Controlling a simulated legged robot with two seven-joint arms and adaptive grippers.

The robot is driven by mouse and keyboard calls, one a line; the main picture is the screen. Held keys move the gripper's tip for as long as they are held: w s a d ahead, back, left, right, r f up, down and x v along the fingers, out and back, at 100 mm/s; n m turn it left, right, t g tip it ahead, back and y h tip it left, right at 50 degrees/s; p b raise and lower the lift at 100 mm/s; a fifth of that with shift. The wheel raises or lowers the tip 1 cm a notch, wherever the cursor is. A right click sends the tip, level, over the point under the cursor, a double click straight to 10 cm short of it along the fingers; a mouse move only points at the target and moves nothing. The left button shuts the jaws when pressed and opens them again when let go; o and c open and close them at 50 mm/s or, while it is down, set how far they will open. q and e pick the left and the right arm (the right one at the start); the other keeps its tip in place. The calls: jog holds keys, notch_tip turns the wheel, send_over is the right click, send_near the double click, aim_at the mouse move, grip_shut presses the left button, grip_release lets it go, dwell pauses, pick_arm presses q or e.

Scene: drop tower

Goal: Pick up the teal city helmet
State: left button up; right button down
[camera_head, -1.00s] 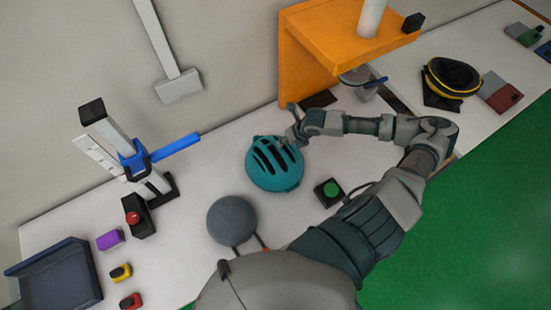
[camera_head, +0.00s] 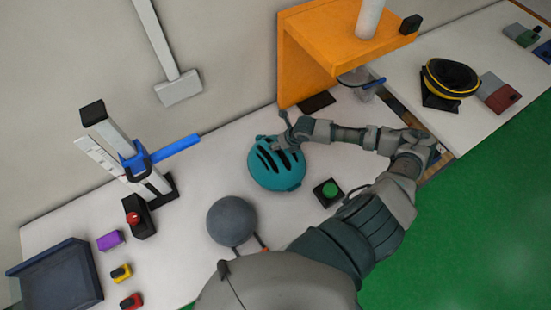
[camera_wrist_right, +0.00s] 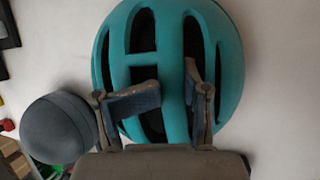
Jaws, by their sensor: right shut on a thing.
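The teal city helmet (camera_head: 276,172) is on the white table, left of the orange stand. It is a rounded shell with dark vent slots. It fills much of the right wrist view (camera_wrist_right: 185,40). My right gripper (camera_head: 288,136) is at the helmet's upper edge in the head view. In the wrist view its two fingers (camera_wrist_right: 163,102) are at the vents, one on each side of a teal rib, and are shut on the helmet. Whether the helmet is clear of the table is hard to tell. My left gripper is not in view.
A grey ball (camera_head: 232,221) sits close to the helmet's lower left. A green button box (camera_head: 328,192) is at its lower right. The orange stand (camera_head: 345,40) rises behind my right arm. A blue-armed device (camera_head: 140,160) stands to the left.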

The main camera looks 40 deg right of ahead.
jog(key=shift+s+f, duration=0.1)
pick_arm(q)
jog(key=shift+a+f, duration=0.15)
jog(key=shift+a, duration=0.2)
pick_arm(e)
notch_tip(320, 180, up, 10)
jog(key=shift+w+a, duration=0.15)
jog(key=shift+w, duration=0.05)
jog(key=shift+a+r, duration=0.15)
jog(key=shift+r, duration=0.05)
